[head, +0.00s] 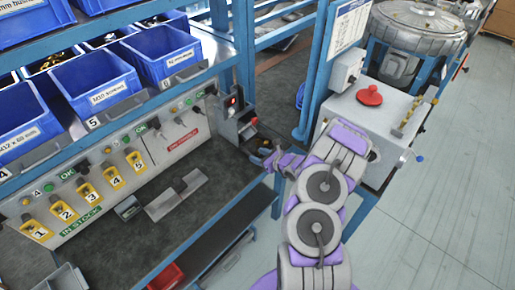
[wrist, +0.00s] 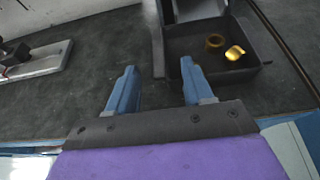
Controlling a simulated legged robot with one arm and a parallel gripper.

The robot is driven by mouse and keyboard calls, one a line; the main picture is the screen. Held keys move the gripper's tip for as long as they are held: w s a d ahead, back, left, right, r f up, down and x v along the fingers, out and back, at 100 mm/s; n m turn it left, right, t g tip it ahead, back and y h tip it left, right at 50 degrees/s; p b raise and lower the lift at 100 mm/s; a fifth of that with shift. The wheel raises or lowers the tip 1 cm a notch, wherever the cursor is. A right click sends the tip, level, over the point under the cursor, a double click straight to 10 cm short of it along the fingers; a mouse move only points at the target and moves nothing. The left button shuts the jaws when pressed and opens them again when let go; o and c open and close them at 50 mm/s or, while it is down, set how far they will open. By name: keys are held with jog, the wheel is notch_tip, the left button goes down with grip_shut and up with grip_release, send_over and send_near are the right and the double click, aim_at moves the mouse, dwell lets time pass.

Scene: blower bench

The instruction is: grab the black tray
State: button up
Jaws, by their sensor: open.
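The black tray (wrist: 245,77) lies on the dark bench top in the wrist view, ahead and to the right of my gripper (wrist: 158,80). It is shallow and holds a brass ring (wrist: 214,41) and a shiny brass piece (wrist: 235,53). My gripper's blue fingers are apart with nothing between them. The right fingertip is close to the tray's near left corner; I cannot tell whether it touches. In the head view my gripper (head: 275,160) is over the bench's right end, and the tray there is small and partly hidden.
A grey metal bracket (head: 177,195) lies on the bench left of my gripper. A panel with numbered yellow slots (head: 88,193) and blue bins (head: 95,82) stands behind. A white control box with a red button (head: 369,95) stands at the right. Open floor (head: 450,190) lies to the right.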

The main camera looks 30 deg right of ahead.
aim_at(247, 151)
jog(key=shift+b+x, duration=0.6)
jog(key=shift+x, duration=2.4)
jog(key=shift+c, duration=0.4)
grip_shut()
